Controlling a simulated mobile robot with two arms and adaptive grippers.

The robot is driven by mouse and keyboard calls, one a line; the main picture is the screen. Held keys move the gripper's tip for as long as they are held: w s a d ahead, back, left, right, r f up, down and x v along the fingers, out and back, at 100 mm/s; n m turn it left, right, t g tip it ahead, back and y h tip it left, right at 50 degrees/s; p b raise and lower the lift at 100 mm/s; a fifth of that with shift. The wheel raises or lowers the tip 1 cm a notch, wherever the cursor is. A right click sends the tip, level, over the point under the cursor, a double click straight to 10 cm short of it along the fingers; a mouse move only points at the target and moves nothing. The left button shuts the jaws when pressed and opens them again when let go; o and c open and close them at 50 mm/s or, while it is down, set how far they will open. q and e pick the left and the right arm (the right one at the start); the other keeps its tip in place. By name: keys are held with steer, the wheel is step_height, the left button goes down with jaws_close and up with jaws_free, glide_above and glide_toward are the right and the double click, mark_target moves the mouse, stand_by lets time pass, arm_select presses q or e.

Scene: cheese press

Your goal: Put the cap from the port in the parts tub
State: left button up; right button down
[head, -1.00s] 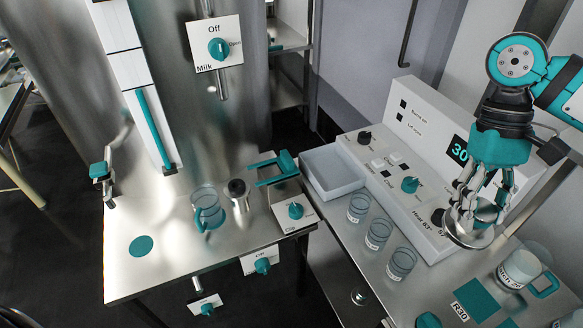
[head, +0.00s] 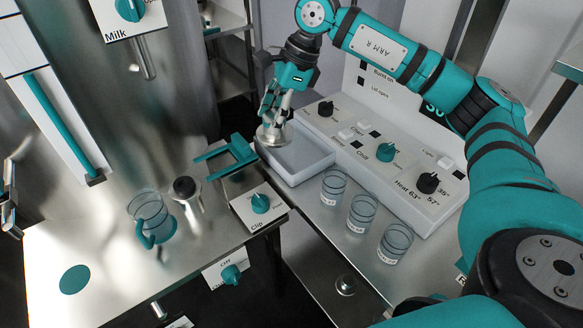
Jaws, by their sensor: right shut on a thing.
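My right gripper (head: 274,112) reaches in from the right and is shut on the cap (head: 271,136), a shiny round metal disc. It holds the cap with the disc facing down, at the back left end of the parts tub. The parts tub (head: 304,178) is a shallow white open tray beside the control panel. The cap overlaps the tub's left rim in the picture; its exact height above the tub I cannot tell. The tub's visible inside looks empty. I cannot make out the port. My left gripper is not in view.
Three labelled glass jars (head: 361,213) stand in front of the control panel (head: 420,165). A teal clip bracket (head: 232,152) stands left of the tub, close to the cap. A glass jug (head: 150,218) and a dark-topped metal cup (head: 186,190) stand on the left table.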

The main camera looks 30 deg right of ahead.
steer(key=w+d+f+m+h+b, duration=0.2)
steer(key=d+f+m+b, duration=0.1)
steer(key=m, duration=0.4)
steer(key=w+d+f+m+t+h+b, duration=0.1)
steer(key=w+d+f+m+h+b, duration=0.1)
steer(key=f+m, duration=0.5)
steer(key=w+d+f+m+h+b, duration=0.2)
steer(key=d+f+m+b, duration=0.3)
steer(key=m, duration=0.3)
steer(key=shift+w+d+f+t+h, duration=0.1)
steer(key=shift+d+f+t+h, duration=0.15)
steer(key=shift+d, duration=0.2)
steer(key=shift+w+d+f+t+h, duration=0.1)
steer(key=shift+d+t+h, duration=0.05)
steer(key=shift+d+h, duration=0.25)
step_height(320, 180, down, 4)
steer(key=shift+f+b, duration=0.1)
steer(key=shift+b, duration=0.2)
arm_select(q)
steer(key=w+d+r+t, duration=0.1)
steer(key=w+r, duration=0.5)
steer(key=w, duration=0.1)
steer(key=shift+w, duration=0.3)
arm_select(e)
steer(key=c, duration=0.7)
jaws_free()
